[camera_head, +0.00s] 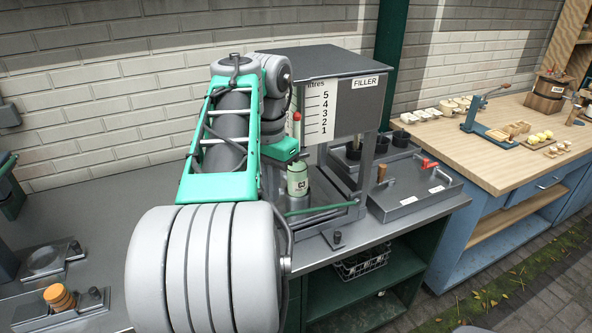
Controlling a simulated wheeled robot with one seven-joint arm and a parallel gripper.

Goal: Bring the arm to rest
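My arm (235,130) reaches forward from the bottom of the picture towards the grey filler (345,62). Its far end bends down at the left front of the filler. My gripper's fingers do not show; the arm's own links hide that area, so I cannot see whether it holds anything. A pale green can (297,180) with a dark label stands upright in the filler's bay, just below and right of the arm's green wrist part. I cannot tell whether anything touches the can.
A grey tray (415,192) with a red-handled part lies right of the filler. A wooden-topped blue bench (480,150) holds small goods. An orange round piece (60,298) sits on a fixture at lower left. The grey counter (110,205) left of my arm is mostly clear.

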